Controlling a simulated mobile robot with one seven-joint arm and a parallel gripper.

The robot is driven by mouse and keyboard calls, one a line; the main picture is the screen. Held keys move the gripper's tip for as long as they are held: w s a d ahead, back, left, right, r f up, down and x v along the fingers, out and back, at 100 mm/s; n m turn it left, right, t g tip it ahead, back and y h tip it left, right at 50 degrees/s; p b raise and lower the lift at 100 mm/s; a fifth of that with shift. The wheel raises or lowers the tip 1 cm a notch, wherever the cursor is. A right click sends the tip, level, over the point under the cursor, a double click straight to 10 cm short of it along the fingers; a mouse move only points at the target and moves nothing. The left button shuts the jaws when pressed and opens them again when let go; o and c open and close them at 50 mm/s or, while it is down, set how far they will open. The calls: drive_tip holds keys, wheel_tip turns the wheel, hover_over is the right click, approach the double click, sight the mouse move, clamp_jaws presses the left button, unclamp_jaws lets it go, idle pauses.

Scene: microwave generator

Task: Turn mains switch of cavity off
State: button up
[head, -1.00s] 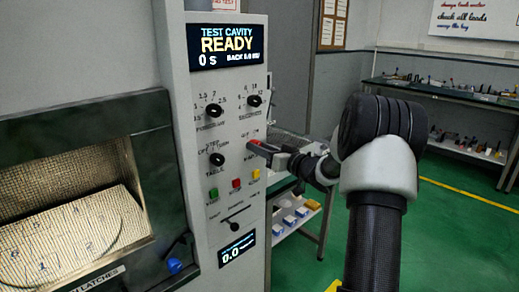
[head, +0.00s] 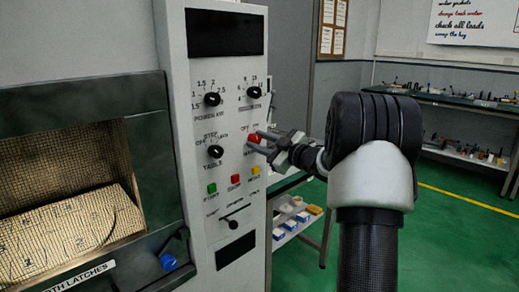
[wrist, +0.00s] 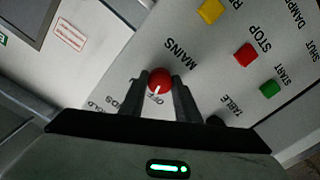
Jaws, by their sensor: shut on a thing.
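The mains switch is a red round knob (head: 254,138) on the right side of the grey control panel (head: 200,262). In the wrist view the red knob (wrist: 159,78) shows a white pointer mark aimed toward the OFF lettering. My gripper (head: 262,143) reaches the knob from the right. Its two fingers (wrist: 161,88) stand on either side of the knob and are shut on it. The cavity display (head: 226,34) at the top of the panel is dark. The lower small display (head: 236,251) is dark too.
Black power (head: 212,99), seconds (head: 254,91) and table (head: 215,151) knobs sit near the switch. Green (head: 212,188), red (head: 236,180) and yellow (head: 256,171) buttons lie below it. The open lit cavity (head: 75,215) is at left; a bench (head: 445,95) stands behind at right.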

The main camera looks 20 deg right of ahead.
drive_tip(key=shift+n+b, duration=0.8)
drive_tip(key=shift+n, duration=0.4)
drive_tip(key=o, duration=1)
drive_tip(key=shift+o, duration=0.2)
drive_tip(key=shift+s, duration=0.1)
drive_tip(key=p+v, duration=0.2)
drive_tip(key=v, duration=1.5)
drive_tip(key=shift+s, duration=0.1)
